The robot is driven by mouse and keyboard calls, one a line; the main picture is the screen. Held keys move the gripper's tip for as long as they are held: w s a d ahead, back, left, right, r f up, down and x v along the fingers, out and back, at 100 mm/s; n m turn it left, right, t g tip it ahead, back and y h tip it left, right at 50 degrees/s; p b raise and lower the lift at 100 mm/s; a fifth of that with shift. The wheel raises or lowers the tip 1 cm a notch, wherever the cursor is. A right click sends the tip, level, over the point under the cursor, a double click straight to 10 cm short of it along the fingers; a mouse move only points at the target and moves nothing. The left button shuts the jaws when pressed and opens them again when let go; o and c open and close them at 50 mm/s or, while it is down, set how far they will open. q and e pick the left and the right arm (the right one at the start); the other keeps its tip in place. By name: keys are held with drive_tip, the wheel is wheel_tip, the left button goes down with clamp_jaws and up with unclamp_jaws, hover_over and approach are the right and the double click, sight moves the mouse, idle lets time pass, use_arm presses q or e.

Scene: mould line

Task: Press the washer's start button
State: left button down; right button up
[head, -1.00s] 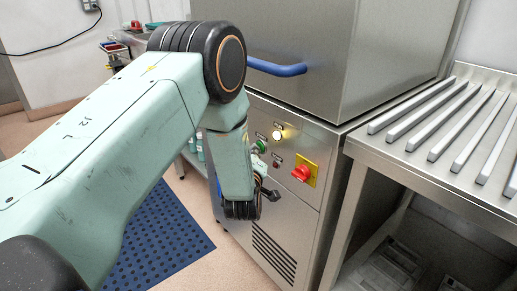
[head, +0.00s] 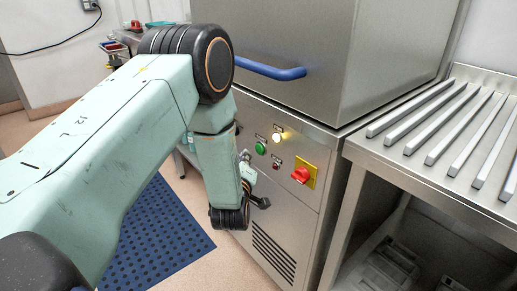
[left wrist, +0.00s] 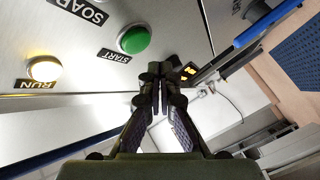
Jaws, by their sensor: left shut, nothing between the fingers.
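My left gripper (head: 244,156) is just left of the button in the head view, with a visible gap. In the left wrist view its dark fingers (left wrist: 160,76) are shut and empty, their tips right of and below the button. Whether they touch the panel cannot be told. My right gripper is out of view.
A lit RUN lamp (head: 276,136) is above the button. A blue door handle (head: 270,69) juts out above. A ribbed steel table (head: 395,165) stands right.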

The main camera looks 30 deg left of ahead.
use_arm(q)
drive_tip(key=s, duration=0.1)
drive_tip(key=s+a+p, duration=0.1)
drive_tip(key=s, duration=0.1)
drive_tip(key=shift+s+a, duration=0.15)
drive_tip(key=shift+a, duration=0.05)
idle(0.7)
drive_tip(key=s+d+f+m+g+h, duration=0.3)
drive_tip(key=s+d+f+m+g, duration=0.15)
drive_tip(key=s+f, duration=0.25)
drive_tip(key=s+d+f+m+g+h, duration=0.25)
drive_tip(key=s+f+m+g, duration=0.2)
drive_tip(key=s+f, duration=0.3)
drive_tip(key=s+d+f+m+g+p, duration=0.1)
drive_tip(key=s+d+m+g, duration=0.1)
drive_tip(key=s, duration=1)
drive_tip(key=s+d+f+m+g+h+p, duration=0.1)
drive_tip(key=s+d+g, duration=0.3)
drive_tip(key=s, duration=0.7)
drive_tip(key=shift+s+f+m+g, duration=0.4)
drive_tip(key=shift+m, duration=0.5)
